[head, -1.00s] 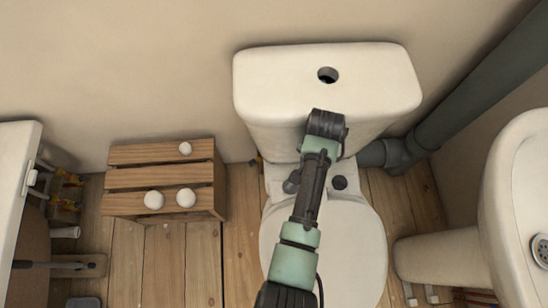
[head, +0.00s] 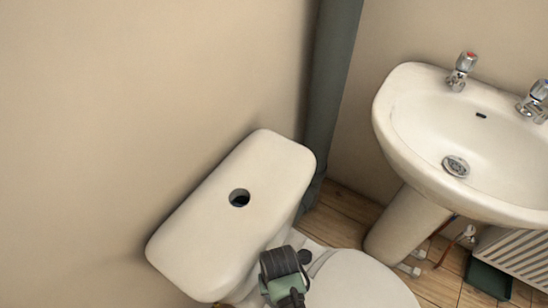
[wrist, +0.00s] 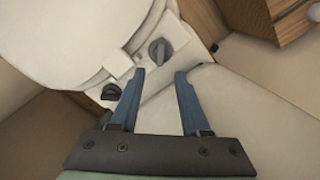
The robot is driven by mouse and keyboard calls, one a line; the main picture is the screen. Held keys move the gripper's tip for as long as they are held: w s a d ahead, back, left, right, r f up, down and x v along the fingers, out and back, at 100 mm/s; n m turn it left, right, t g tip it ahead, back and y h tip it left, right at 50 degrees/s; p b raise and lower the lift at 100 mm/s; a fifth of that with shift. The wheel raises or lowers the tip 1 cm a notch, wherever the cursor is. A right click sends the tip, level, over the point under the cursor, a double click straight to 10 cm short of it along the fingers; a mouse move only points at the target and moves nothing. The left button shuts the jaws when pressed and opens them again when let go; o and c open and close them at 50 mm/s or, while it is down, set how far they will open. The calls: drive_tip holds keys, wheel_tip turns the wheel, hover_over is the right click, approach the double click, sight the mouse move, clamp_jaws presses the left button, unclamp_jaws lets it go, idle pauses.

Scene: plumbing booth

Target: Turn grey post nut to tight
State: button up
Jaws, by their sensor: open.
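The grey post nut (wrist: 160,52) shows in the wrist view as a grey winged knob on the white ledge behind the toilet seat. My gripper (wrist: 159,74) is open, with two blue fingers apart and nothing between them. The nut lies just beyond the fingertips, roughly in line with the gap. A darker nut (wrist: 111,92) sits on the same ledge, left of the left finger. I cannot tell how tight the grey nut is.
The white cistern (head: 225,225) with a round hole in its lid stands against the wall. The toilet seat lid (head: 362,282) is down. A grey pipe (head: 333,90) and a basin (head: 420,135) are at the right. A wooden crate (wrist: 288,18) shows in the wrist view.

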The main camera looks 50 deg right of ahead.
wheel_tip(320, 180, down, 9)
drive_tip(key=b, duration=0.3)
drive_tip(key=shift+w+f, duration=0.1)
drive_tip(key=shift+f, duration=0.05)
clamp_jaws()
